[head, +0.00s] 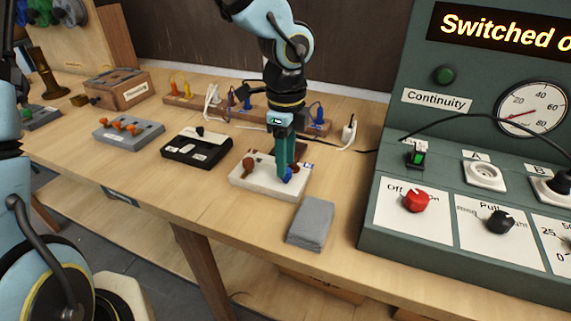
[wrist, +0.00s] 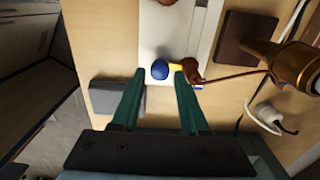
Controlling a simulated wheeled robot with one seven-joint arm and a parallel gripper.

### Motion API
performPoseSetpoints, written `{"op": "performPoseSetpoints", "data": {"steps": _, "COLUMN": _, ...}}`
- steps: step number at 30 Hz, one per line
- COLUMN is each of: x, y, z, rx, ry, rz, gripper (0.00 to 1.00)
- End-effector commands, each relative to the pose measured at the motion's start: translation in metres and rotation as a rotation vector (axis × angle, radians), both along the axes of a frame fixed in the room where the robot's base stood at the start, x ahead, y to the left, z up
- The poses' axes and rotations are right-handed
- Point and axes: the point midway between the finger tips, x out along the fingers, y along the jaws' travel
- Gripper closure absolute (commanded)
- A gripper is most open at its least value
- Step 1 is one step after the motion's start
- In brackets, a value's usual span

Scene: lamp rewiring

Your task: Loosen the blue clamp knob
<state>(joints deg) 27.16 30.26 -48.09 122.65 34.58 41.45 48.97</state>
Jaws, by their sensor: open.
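The blue clamp knob (head: 287,175) sits at the right end of a white block (head: 258,184) on the bench. It also shows in the wrist view (wrist: 160,69), between and just beyond the fingertips. My gripper (head: 283,166) points down over that end of the block, its green fingers partly hiding the knob. In the wrist view my gripper (wrist: 160,74) is open, with one finger on each side of the knob. I cannot tell whether a finger touches it. A brown knob (wrist: 190,69) is close to the right finger.
A grey folded cloth (head: 311,222) lies beside the block. A black box (head: 197,148) and a grey box with orange knobs (head: 129,131) stand to the left. The green test panel (head: 376,238) rises at the right. Bare bench lies in front of the boxes.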

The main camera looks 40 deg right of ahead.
Motion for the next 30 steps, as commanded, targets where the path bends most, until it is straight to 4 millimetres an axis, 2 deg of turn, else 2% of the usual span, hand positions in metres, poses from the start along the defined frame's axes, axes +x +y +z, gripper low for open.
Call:
{"op": "performPoseSetpoints", "data": {"steps": 6, "x": 0.000, "y": 0.000, "z": -0.016, "rx": 0.000, "ry": 0.000, "rz": -0.001, "gripper": 0.56}}
{"op": "performPoseSetpoints", "data": {"steps": 14, "x": 0.000, "y": 0.000, "z": -0.017, "rx": 0.000, "ry": 0.000, "rz": 0.000, "gripper": 0.56}}
{"op": "performPoseSetpoints", "data": {"steps": 26, "x": 0.000, "y": 0.000, "z": -0.017, "rx": 0.000, "ry": 0.000, "rz": 0.001, "gripper": 1.00}}
{"op": "performPoseSetpoints", "data": {"steps": 30, "x": 0.000, "y": 0.000, "z": -0.016, "rx": 0.000, "ry": 0.000, "rz": 0.001, "gripper": 1.00}}
